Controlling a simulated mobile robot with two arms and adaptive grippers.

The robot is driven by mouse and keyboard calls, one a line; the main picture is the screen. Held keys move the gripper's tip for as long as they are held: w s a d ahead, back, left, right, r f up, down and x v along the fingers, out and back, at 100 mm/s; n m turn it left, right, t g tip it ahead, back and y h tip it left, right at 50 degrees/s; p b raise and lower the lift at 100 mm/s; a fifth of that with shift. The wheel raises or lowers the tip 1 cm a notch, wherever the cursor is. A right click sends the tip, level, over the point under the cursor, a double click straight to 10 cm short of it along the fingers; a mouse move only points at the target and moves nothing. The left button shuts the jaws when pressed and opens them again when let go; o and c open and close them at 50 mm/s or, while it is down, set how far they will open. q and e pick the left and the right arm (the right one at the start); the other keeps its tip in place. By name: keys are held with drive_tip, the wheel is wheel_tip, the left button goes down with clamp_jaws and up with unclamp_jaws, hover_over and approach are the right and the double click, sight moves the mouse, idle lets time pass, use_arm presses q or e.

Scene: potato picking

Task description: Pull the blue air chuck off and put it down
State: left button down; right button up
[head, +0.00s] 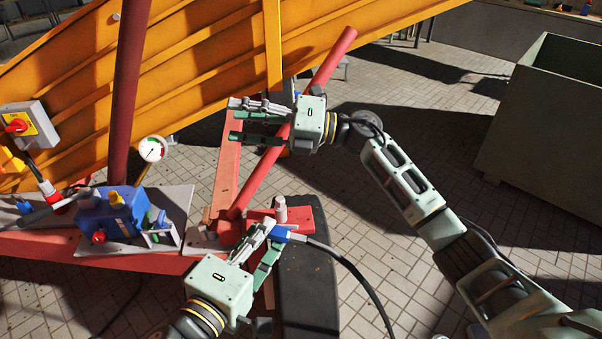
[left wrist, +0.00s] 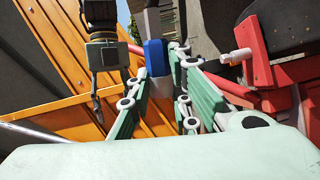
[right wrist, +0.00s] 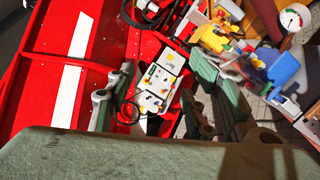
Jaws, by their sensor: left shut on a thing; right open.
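The blue air chuck (head: 284,234) is in the jaws of my left gripper (head: 268,247), low in the middle of the head view. Its dark hose trails away to the lower right. In the left wrist view the blue chuck (left wrist: 155,58) shows at the fingertips. A pale stem (head: 281,210) stands bare on a red block, apart from the chuck; it also shows in the left wrist view (left wrist: 236,56). My right gripper (head: 236,122) is open and empty, higher up beside the slanted red bar. The right wrist view shows its fingers (right wrist: 165,95) spread.
A blue device (head: 103,214) sits on a grey plate (head: 178,198) at left, with a round gauge (head: 152,149) above it. A dark tyre (head: 308,285) lies below the red block. A slanted red bar (head: 330,62) crosses near my right gripper. A large bin (head: 545,130) stands right.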

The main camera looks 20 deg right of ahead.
drive_tip(key=s+a+r+n+g+h, duration=0.2)
drive_tip(key=s+a+r+n+g, duration=0.15)
drive_tip(key=s+n+g, duration=0.45)
drive_tip(key=n+t+h, duration=0.2)
drive_tip(key=n+h, duration=0.3)
drive_tip(key=h, duration=0.8)
approach(282, 229)
drive_tip(key=shift+h, duration=0.3)
drive_tip(key=x, duration=0.9)
drive_tip(key=shift+a+f, duration=0.1)
drive_tip(key=shift+a, duration=0.25)
drive_tip(key=shift+s+n, duration=0.1)
drive_tip(key=shift+n, duration=0.2)
drive_tip(key=c, duration=1.1)
use_arm(q)
drive_tip(key=c, duration=1.5)
unclamp_jaws()
drive_tip(key=shift+c, duration=0.2)
use_arm(e)
clamp_jaws()
use_arm(q)
drive_tip(key=shift+a, duration=0.1)
